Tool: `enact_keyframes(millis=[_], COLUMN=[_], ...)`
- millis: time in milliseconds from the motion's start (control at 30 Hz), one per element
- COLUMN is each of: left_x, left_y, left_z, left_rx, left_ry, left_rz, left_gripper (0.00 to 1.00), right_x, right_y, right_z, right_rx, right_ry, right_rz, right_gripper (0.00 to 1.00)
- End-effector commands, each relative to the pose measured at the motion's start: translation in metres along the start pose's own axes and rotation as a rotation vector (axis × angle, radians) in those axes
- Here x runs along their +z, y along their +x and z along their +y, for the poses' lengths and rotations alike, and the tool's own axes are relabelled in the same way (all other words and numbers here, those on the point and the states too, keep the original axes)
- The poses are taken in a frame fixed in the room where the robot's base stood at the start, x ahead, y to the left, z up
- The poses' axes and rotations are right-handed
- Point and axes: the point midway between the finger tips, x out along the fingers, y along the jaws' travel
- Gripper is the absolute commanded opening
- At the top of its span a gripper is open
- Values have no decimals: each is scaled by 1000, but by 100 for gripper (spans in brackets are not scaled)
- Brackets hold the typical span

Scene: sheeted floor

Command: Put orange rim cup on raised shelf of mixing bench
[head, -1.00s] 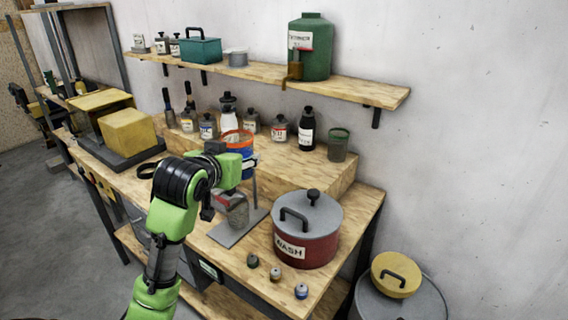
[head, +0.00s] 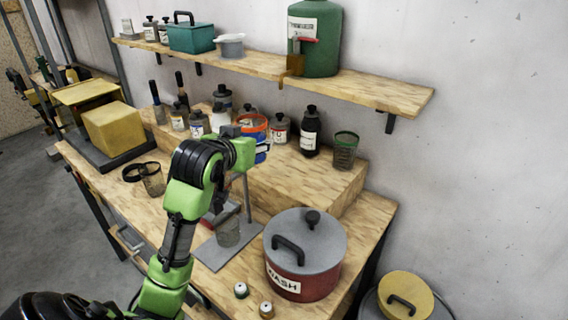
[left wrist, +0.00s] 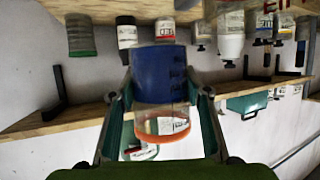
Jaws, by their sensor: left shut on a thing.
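The orange rim cup (head: 253,126) is clear with a blue band and stands rim up in the head view. My left gripper (head: 256,146) is shut on it from the side. The left wrist view, which is upside down, shows the cup (left wrist: 160,78) between both fingers (left wrist: 162,95). The raised shelf (head: 310,185) of the mixing bench lies under and behind the cup. I cannot tell whether the cup's base touches it. My right gripper is not in view.
Several bottles (head: 310,132) and a green cup (head: 345,150) stand on the raised shelf. A red WASH pot (head: 302,272), a metal stand (head: 247,195) and small jars (head: 241,289) are on the lower bench top. A wall shelf (head: 370,92) hangs above. The raised shelf's front right is bare.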

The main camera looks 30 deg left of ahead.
Motion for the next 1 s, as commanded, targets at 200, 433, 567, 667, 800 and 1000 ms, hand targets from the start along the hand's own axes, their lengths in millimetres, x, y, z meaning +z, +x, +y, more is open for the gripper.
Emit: enact_keyframes(millis=[200, 433, 567, 667, 800, 1000], left_x=[-1, 15, 27, 32, 37, 59], left_y=[51, 105, 127, 137, 144, 156], left_z=[17, 31, 36, 38, 40, 41], left_rx=[1, 0, 0, 0, 0, 0], left_ry=[-1, 1, 1, 0, 1, 2], left_rz=[-2, -4, -1, 2, 2, -1], left_gripper=[15, 15, 15, 15, 15, 15], right_x=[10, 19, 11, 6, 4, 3], right_y=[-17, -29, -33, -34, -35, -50], right_z=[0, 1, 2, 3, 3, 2], right_rx=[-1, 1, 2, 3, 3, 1], right_ry=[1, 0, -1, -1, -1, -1], right_rz=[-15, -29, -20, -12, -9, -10], right_gripper=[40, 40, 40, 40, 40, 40])
